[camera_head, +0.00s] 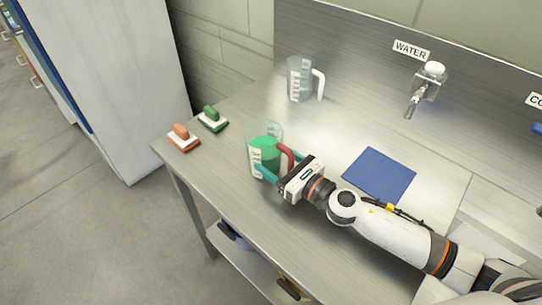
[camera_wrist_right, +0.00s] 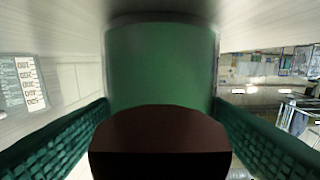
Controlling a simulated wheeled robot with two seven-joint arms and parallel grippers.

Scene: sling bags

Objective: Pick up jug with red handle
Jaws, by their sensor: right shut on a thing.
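The jug with the red handle (camera_head: 264,145) is clear, with green contents and white markings, at the front part of the steel counter. Its red handle (camera_head: 285,156) points right, toward my right arm. My right gripper (camera_head: 279,164) is shut on this jug, with teal fingers on either side of it. In the right wrist view, the green jug body (camera_wrist_right: 160,65) fills the middle, the dark red handle is close below, and the textured fingers are at both sides. I cannot tell whether the jug's base touches the counter. My left gripper is out of view.
A clear jug with a white handle (camera_head: 300,80) stands at the back. A green-handled brush (camera_head: 212,120) and a red-handled one (camera_head: 183,138) lie at the left end. A blue mat (camera_head: 379,174) lies right. A water tap (camera_head: 425,88) is on the back wall.

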